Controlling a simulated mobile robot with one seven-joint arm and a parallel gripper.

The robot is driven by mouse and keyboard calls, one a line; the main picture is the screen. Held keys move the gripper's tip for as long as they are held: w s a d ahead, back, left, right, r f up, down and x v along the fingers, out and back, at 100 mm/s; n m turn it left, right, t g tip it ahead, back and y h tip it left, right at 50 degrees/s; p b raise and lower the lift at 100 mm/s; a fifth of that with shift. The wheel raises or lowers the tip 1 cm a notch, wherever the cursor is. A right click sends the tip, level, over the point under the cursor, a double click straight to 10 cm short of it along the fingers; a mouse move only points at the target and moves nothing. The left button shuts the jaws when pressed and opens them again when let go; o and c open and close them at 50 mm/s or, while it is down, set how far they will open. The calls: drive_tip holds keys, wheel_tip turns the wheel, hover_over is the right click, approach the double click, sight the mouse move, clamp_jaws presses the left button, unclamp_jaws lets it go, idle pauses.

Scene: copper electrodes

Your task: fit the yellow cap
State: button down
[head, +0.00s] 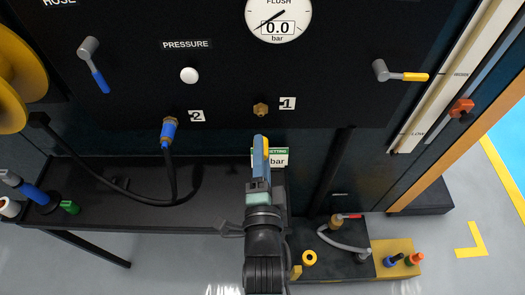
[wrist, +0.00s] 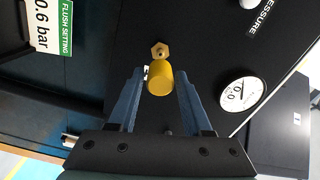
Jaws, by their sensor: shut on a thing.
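The yellow cap (wrist: 160,78) is held between the blue fingertips of my gripper (wrist: 158,90) in the wrist view. In the head view only a thin strip of the cap (head: 265,146) shows beside the fingers of my gripper (head: 261,150). The brass fitting marked 1 (head: 260,109) is bare on the dark panel. In the wrist view this brass fitting (wrist: 160,49) appears just above the cap, close in line with it. The cap appears apart from the fitting, but the exact gap is hard to tell.
A blue connector with a black hose (head: 168,133) sits on port 2, to the left. A lever with a yellow handle (head: 400,75) is at the right, and a blue-handled lever (head: 94,66) at the left. The gauge (head: 278,18) reads 0.0 bar. A shelf (head: 120,175) juts out below.

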sight(262, 115)
drive_tip(key=shift+w+b, duration=0.8)
drive_tip(key=shift+w, duration=2.05)
drive_tip(key=shift+w+b, duration=0.45)
drive_tip(key=shift+w, duration=0.8)
drive_tip(key=shift+c, duration=1.3)
unclamp_jaws()
drive_tip(key=shift+o, duration=0.3)
drive_tip(key=shift+o, duration=1)
drive_tip(key=shift+s, duration=0.1)
drive_tip(key=shift+s+p, duration=1.3)
drive_tip(key=shift+s, duration=1.55)
